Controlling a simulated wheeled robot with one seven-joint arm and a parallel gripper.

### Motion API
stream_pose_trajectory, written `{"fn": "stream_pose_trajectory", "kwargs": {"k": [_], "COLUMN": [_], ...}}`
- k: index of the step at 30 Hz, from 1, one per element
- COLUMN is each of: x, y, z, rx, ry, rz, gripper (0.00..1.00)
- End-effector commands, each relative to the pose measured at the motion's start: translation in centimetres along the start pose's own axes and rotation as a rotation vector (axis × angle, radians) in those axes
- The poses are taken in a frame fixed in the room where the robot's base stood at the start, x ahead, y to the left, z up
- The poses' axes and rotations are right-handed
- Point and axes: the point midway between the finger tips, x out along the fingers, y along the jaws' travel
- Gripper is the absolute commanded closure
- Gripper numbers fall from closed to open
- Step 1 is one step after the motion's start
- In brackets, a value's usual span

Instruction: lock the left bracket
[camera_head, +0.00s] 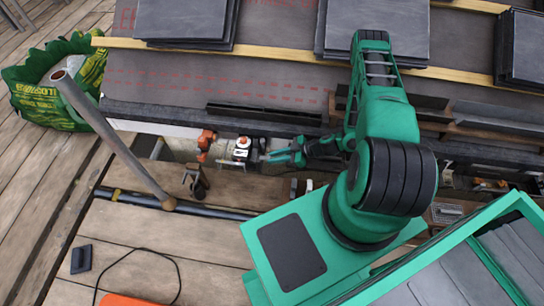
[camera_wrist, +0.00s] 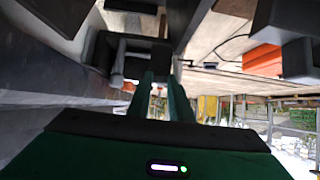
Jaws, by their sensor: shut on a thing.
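My gripper (camera_head: 268,157) reaches left from my arm, low along the roof's lower edge in the head view. In the wrist view its two green fingers (camera_wrist: 160,88) point up the picture, close together, at a dark grey bracket-like part (camera_wrist: 122,55). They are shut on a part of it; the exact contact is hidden. In the head view a white and orange piece (camera_head: 241,148) lies just left of the fingertips, with an orange-red piece (camera_head: 206,140) further left. I cannot tell for sure which part is the left bracket, or whether it is locked.
A dark pipe (camera_head: 180,205) lies along the deck boards. A slanting grey pole (camera_head: 115,135) stands at left, near a green bag (camera_head: 45,90). Slate stacks (camera_head: 182,20) rest on the roof. A green-framed rack (camera_head: 470,265) fills the lower right.

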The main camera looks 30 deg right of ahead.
Motion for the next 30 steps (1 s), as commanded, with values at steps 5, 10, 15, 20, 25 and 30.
{"fn": "stream_pose_trajectory", "kwargs": {"k": [5,10,15,20,25,30], "x": [0.0,0.05,0.07,0.08,0.1,0.15], "y": [0.74,0.76,0.79,0.81,0.72,0.45], "z": [0.53,0.57,0.53,0.49,0.46,0.44], "rx": [-0.005,-0.007,-0.008,-0.008,-0.007,-0.005], "ry": [0.046,0.068,0.073,0.073,0.074,0.074], "rz": [0.016,0.014,0.014,0.014,0.012,0.007], "gripper": [1.0,1.0,1.0,1.0,0.62,0.62]}}
